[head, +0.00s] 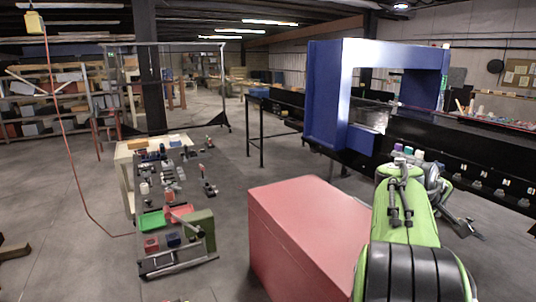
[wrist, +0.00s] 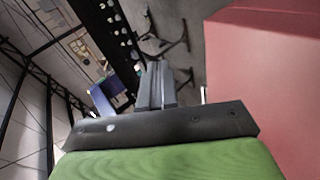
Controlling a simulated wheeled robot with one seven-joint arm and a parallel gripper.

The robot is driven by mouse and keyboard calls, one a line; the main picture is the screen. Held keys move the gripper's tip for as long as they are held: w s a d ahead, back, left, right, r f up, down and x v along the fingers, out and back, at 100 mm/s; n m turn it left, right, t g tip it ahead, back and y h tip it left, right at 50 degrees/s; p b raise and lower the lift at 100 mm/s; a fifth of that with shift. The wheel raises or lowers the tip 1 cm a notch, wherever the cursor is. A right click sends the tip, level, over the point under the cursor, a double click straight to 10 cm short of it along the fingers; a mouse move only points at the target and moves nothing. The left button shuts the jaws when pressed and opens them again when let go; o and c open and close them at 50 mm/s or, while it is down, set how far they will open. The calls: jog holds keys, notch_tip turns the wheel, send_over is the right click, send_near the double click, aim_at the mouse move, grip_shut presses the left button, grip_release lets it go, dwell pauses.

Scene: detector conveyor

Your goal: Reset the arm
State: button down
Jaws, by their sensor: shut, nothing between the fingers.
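My gripper (wrist: 158,72) shows in the wrist view with its dark fingers together in the middle of the picture. Nothing is held between them. My green arm (head: 405,225) is folded at the right of the head view, between the red box and the black conveyor. In the wrist view my gripper points over the grey floor, with the red box to its right and the conveyor to its upper left. In the head view the hand is partly hidden and hard to make out behind the arm.
A large red box (head: 300,235) stands close to the left of my arm. A blue detector arch (head: 325,95) spans the black conveyor (head: 480,145).

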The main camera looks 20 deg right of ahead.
aim_at(342, 283)
jog(key=a+f+t+y, duration=0.1)
jog(key=a, duration=0.4)
jog(key=a+f+t+y+b, duration=0.1)
jog(key=a+f, duration=0.1)
jog(key=a, duration=0.3)
jog(key=a+f+t+y+b, duration=0.1)
jog(key=a+y, duration=0.1)
jog(key=a, duration=0.3)
jog(key=shift+w+f+m, duration=0.2)
jog(key=shift+f+m, duration=0.2)
jog(key=s+a+f+y+b, duration=0.1)
jog(key=s+a+f, duration=0.3)
jog(key=a, duration=0.4)
jog(key=s+a+f+y+b, duration=0.2)
jog(key=s+a+f, duration=0.3)
jog(key=a, duration=0.4)
jog(key=s+a+f+y+b, duration=0.1)
jog(key=s+a+f+y, duration=0.2)
jog(key=a, duration=0.6)
jog(key=shift+s+a+f, duration=0.15)
jog(key=shift+s+f, duration=0.7)
jog(key=shift+s, duration=0.2)
